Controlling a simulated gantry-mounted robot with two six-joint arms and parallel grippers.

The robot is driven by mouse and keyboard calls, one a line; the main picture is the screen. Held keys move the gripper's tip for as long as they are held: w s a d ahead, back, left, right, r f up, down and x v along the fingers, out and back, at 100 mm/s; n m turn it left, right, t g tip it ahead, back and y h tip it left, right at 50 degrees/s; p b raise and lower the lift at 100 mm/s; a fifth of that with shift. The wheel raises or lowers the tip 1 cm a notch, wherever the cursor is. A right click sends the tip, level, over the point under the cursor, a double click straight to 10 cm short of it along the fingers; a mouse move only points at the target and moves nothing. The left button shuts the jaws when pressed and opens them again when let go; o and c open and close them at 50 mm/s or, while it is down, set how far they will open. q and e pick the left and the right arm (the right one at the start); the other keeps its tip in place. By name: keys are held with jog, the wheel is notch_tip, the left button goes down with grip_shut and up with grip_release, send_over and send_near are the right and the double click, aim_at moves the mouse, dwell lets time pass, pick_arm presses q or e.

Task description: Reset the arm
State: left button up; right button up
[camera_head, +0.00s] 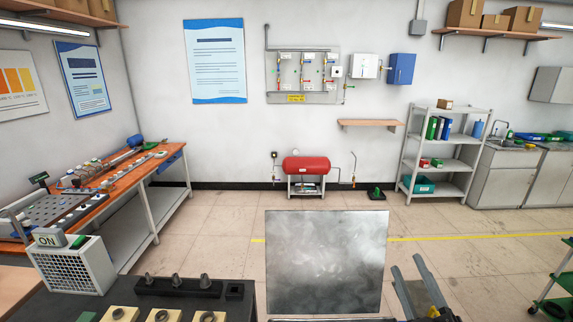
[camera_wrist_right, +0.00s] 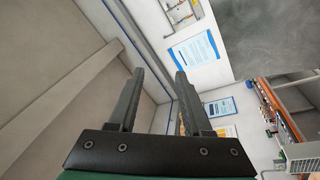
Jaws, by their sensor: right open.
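My right gripper (camera_head: 408,264) is at the lower right of the head view, pointing up and away, just right of a grey metal panel (camera_head: 327,255). Its jaws are apart with nothing between them. In the right wrist view both fingers of the gripper (camera_wrist_right: 159,72) show apart, with only the room behind them. My left gripper is in neither view.
A dark bench top (camera_head: 215,308) at the front holds a black block with several pegs (camera_head: 178,287) and several yellow pads with rings (camera_head: 162,316). An orange workbench (camera_head: 128,178) stands at left, a green cart (camera_head: 556,280) at right.

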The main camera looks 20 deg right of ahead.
jog(key=a+r+t+y, duration=0.2)
jog(key=a+r, duration=0.2)
jog(key=r, duration=0.3)
jog(key=a+r+t+y, duration=0.1)
jog(key=a+r+t, duration=0.1)
jog(key=a+r, duration=0.35)
jog(key=s+a+r+m+t+y, duration=0.25)
jog(key=s+a+r, duration=0.2)
jog(key=r, duration=0.45)
jog(key=s+a+r+m+t+y, duration=0.25)
jog(key=s+r, duration=0.25)
jog(key=r, duration=0.4)
notch_tip(320, 180, up, 17)
jog(key=m+g+p, duration=0.1)
jog(key=p, duration=1.7)
jog(key=shift+w+y, duration=0.3)
jog(key=shift+y, duration=0.1)
